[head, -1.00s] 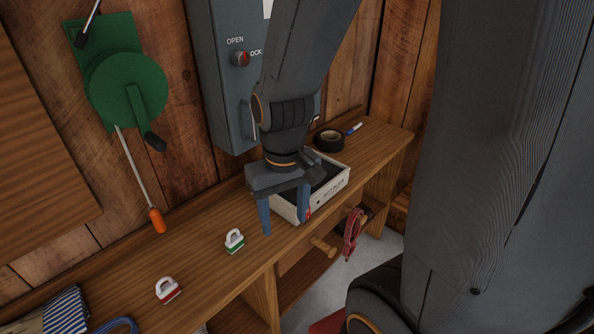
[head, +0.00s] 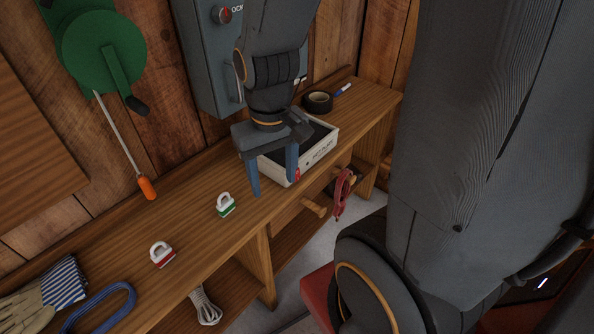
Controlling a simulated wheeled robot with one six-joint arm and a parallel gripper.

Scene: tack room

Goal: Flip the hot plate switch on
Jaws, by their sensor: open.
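The hot plate (head: 322,150) is a white box with a dark top, standing on the wooden bench. A small red switch (head: 297,175) shows at the near left end of its front face. My gripper (head: 273,184) is open and empty, pointing down at the hot plate's near left corner. One blue finger is left of the box, the other is close to the switch and partly in front of the box. I cannot tell whether that finger touches the switch. My gripper and wrist hide part of the hot plate's left side and top.
Padlock-like blocks, green-and-white (head: 226,206) and red-and-white (head: 162,255), sit on the bench (head: 190,230) to the left. Black tape (head: 318,101) and a marker (head: 343,90) lie behind the hot plate. A grey cabinet (head: 207,70) hangs behind. A red halter (head: 342,195) hangs from the front pegs.

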